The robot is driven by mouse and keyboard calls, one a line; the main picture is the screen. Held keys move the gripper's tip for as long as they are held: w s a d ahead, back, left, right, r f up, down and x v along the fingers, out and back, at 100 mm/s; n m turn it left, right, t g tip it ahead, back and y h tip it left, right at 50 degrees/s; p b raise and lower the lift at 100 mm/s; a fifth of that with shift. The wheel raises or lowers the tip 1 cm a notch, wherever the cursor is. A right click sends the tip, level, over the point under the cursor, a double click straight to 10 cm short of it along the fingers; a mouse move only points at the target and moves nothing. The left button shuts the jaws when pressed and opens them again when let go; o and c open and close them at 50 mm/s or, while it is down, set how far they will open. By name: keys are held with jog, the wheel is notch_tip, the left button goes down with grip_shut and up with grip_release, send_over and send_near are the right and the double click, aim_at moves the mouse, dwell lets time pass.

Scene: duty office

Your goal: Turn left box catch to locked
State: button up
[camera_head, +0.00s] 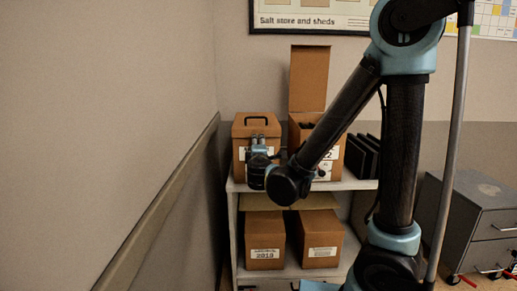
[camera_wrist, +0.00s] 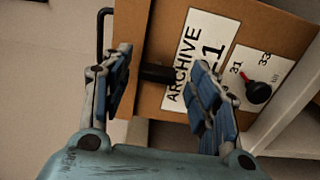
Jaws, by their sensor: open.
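The left box (camera_head: 241,131) is a brown carton with a black handle on its lid, on the shelf's top board. In the wrist view its front (camera_wrist: 153,110) appears turned sideways, with an "ARCHIVE" label (camera_wrist: 188,60). A short black piece (camera_wrist: 158,74), apparently the catch, sticks out beside the label; its setting cannot be read. My gripper (camera_wrist: 163,88) is open in front of the box, with the black piece between its fingers in the picture. I cannot tell whether they touch it. In the head view my gripper (camera_head: 258,147) hides part of the box front.
A black knob (camera_wrist: 258,92) with a red pointer sits on a numbered plate. A second box (camera_head: 309,80) with its lid raised stands to the right, partly behind my arm. Black folders (camera_head: 362,156) stand beyond it. Two cartons (camera_head: 265,240) (camera_head: 321,239) sit below. A wall is close on the left.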

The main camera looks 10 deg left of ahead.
jog(key=v, duration=1)
jog(key=shift+s, duration=0.2)
jog(key=w+d+f+m+g+h, duration=0.2)
jog(key=d+f+m+h, duration=0.1)
jog(key=d, duration=0.6)
jog(key=w+d+f+m+g+h, duration=0.2)
jog(key=d+f+m+g, duration=0.1)
jog(key=d, duration=0.6)
jog(key=w+d+f+m+g+h, duration=0.2)
jog(key=d+m+h, duration=0.15)
jog(key=d, duration=0.55)
jog(key=s+d+f+m+g+y, duration=0.2)
jog(key=s+d+f+m+g, duration=0.2)
jog(key=s, duration=0.5)
jog(key=s+d+f+m+g+y, duration=0.2)
jog(key=s+d+f+m+g, duration=0.2)
jog(key=s, duration=0.5)
jog(key=shift+d+f+m, duration=0.4)
jog(key=shift+d+m, duration=0.75)
jog(key=shift+m, duration=0.3)
jog(key=shift+s, duration=0.1)
